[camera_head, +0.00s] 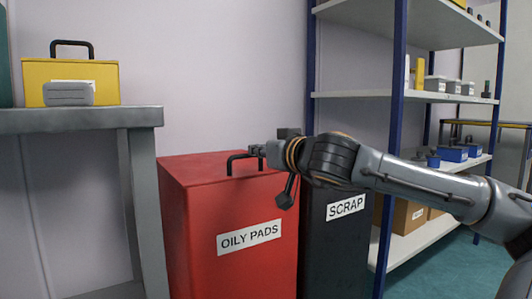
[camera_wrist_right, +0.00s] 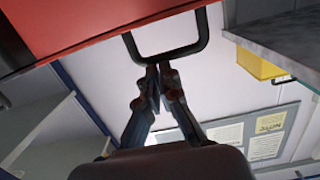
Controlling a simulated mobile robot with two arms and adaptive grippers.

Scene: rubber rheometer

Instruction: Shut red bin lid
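The red bin (camera_head: 230,215) carries an OILY PADS label and stands between a grey table and a black bin. Its red lid (camera_head: 195,165) looks flat on top in the head view; any small gap under it cannot be made out. A black U-shaped handle (camera_head: 232,160) rises from the lid; it also shows in the right wrist view (camera_wrist_right: 168,56). My right gripper (camera_head: 258,151) is at the handle's bar. In the right wrist view its fingertips (camera_wrist_right: 158,70) are together against or just beside the bar, with nothing visibly pinched between them. My left gripper is not in view.
The black SCRAP bin (camera_head: 325,245) stands right beside the red bin, under my right arm. A grey table (camera_head: 80,120) with a yellow case (camera_head: 108,76) is at the left. Shelving with a blue post (camera_head: 396,130) is at the right.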

